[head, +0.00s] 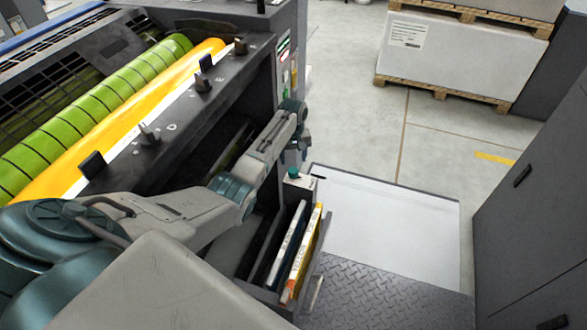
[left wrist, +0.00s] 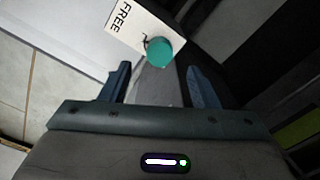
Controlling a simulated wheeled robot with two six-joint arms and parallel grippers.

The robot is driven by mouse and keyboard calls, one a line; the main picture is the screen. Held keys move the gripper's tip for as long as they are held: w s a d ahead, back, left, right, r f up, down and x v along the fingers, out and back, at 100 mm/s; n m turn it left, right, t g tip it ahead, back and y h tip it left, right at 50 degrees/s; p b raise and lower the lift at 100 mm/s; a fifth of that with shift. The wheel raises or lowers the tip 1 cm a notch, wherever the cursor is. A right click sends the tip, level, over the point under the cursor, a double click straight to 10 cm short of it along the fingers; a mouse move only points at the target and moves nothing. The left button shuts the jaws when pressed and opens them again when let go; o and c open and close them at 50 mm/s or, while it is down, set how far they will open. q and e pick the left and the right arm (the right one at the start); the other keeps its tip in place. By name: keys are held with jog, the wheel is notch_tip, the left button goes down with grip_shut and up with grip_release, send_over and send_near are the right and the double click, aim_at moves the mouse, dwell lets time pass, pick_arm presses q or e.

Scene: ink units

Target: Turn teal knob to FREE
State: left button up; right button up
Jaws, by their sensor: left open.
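The teal knob (left wrist: 161,52) shows as a round cap in the left wrist view, beside a white plate (left wrist: 128,24) lettered FREE. In the head view the knob (head: 293,173) sits on top of a small grey post at the press's right end. Any pointer on the knob is too small to make out clearly, so I cannot tell its setting. My left gripper (left wrist: 158,76) is open and empty. Its two fingers point toward the knob, one on each side of it in the picture, and do not appear to touch it. My right gripper is not in view.
The press, with green and yellow rollers (head: 130,90), fills the left. Upright coloured slabs (head: 300,255) stand in a holder below the post. A dark cabinet (head: 530,220) stands at right, and pallets of wrapped paper (head: 450,55) at the back.

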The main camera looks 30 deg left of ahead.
aim_at(293, 170)
pick_arm(q)
notch_tip(293, 170, down, 4)
jog(key=shift+w+a+f+b, duration=0.1)
jog(key=shift+w+b, duration=0.05)
jog(key=shift+b, duration=0.2)
jog(key=shift+f, duration=1)
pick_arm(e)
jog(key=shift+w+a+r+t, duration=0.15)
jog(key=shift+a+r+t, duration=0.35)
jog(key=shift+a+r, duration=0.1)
pick_arm(q)
jog(key=c, duration=1)
jog(key=shift+r+m, duration=0.15)
jog(key=shift+m, duration=0.15)
jog(key=shift+m+p, duration=0.35)
jog(key=shift+m, duration=0.15)
jog(key=shift+m+p, duration=0.4)
jog(key=shift+m, duration=1)
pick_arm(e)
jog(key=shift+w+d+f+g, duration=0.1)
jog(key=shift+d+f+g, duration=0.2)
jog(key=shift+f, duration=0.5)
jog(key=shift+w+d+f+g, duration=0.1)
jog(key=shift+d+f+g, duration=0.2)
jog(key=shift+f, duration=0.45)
